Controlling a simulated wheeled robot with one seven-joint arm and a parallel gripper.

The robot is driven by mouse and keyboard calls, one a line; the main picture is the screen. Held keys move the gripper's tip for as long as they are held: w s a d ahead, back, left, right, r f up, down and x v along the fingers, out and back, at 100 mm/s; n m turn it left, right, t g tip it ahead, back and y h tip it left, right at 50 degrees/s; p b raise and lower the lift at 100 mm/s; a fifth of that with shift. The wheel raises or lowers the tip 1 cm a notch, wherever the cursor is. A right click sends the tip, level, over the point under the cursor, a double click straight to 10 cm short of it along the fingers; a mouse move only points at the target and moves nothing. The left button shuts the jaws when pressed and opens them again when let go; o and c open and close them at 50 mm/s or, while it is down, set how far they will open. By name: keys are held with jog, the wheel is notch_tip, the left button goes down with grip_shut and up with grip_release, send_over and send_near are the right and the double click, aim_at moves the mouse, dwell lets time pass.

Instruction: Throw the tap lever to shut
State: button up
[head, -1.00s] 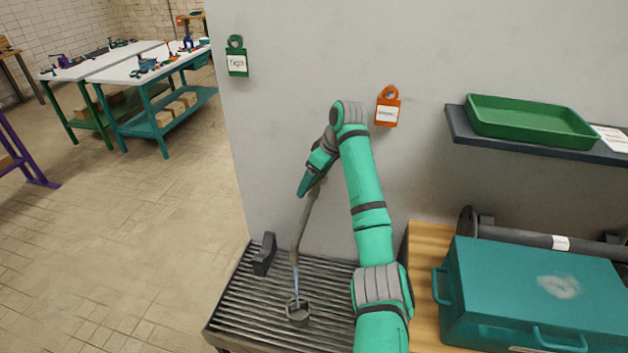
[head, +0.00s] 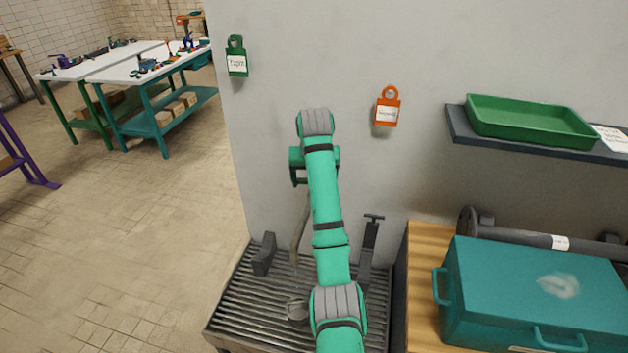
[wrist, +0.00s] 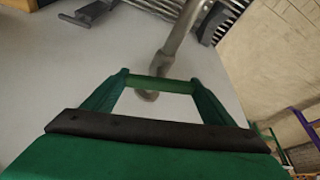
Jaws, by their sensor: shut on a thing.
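A grey tap pipe (head: 301,232) rises from behind the slatted drain grate (head: 240,318), partly hidden by my arm. It also shows in the wrist view (wrist: 178,42), just beyond my fingers. My gripper (head: 300,180) is at the top of the pipe, mostly behind my arm. In the wrist view, my gripper (wrist: 160,84) is shut on a short green bar (wrist: 160,85) spanning its fingertips, which I take for the tap lever. The rounded pipe end shows behind the bar. Whether water runs now is unclear.
A dark block (head: 264,254) and a dark upright fitting (head: 370,245) stand at the grate. A green tag (head: 236,56) and an orange tag (head: 387,108) hang on the wall. A teal case (head: 535,295) and a shelf with a green tray (head: 530,122) are at right.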

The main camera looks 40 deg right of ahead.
jog(key=shift+m+g+h, duration=0.3)
jog(key=shift+m+h, duration=0.2)
jog(key=shift+m, duration=1.1)
jog(key=o, duration=0.8)
jog(key=shift+c, duration=0.2)
